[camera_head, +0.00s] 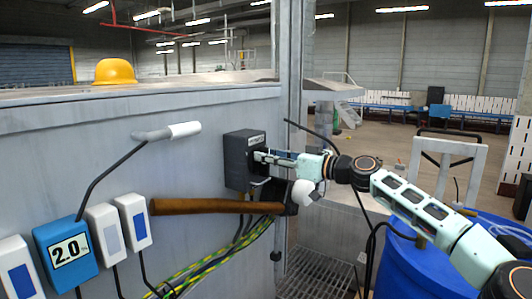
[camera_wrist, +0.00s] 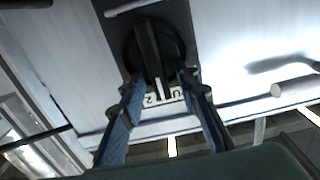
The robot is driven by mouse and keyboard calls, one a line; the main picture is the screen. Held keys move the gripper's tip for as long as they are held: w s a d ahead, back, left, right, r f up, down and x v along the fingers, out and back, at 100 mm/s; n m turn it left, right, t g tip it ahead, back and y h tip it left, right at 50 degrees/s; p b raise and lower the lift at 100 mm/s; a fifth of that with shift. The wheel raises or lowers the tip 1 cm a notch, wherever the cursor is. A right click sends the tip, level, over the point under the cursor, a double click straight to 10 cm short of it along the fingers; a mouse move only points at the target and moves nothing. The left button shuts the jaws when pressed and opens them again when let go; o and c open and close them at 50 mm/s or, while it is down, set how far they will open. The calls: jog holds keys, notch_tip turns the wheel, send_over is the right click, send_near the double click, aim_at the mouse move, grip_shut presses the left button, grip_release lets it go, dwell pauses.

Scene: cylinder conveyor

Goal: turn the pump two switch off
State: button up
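A dark grey switch box (camera_head: 238,165) is mounted on the grey panel wall in the head view, with a pale label near its top. In the wrist view its black rotary knob (camera_wrist: 147,42) has a raised grip bar with a white mark. A white label (camera_wrist: 172,94) shows below the knob, partly hidden, so I cannot read which pump it names. My gripper (camera_head: 264,157) is at the box's front face. In the wrist view my gripper (camera_wrist: 160,82) is open, with one finger on each side of the bar's lower end and gaps visible. Contact is not clear.
A hammer with a brown handle (camera_head: 210,206) is just below the switch box. Green-yellow cables (camera_head: 218,264) hang below. A blue barrel (camera_head: 405,262) stands right.

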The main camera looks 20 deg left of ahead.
jog(key=shift+w+a, duration=0.2)
jog(key=shift+a, duration=0.2)
grip_shut()
jog(key=shift+f, duration=0.1)
jog(key=m, duration=0.2)
jog(key=m+b, duration=0.1)
jog(key=shift+w+d+m+b, duration=0.15)
jog(key=shift+w+m+b, duration=0.15)
jog(key=shift+w+m, duration=0.1)
jog(key=shift+w+d+f+m, duration=0.1)
jog(key=shift+w+f+m, duration=0.2)
jog(key=shift+m, duration=2.05)
jog(key=shift+w+d+f+m, duration=0.15)
jog(key=shift+f+m, duration=0.25)
jog(key=shift+m, duration=2)
jog(key=shift+w+f+m, duration=0.25)
jog(key=shift+f+m, duration=0.1)
jog(key=shift+m, duration=2)
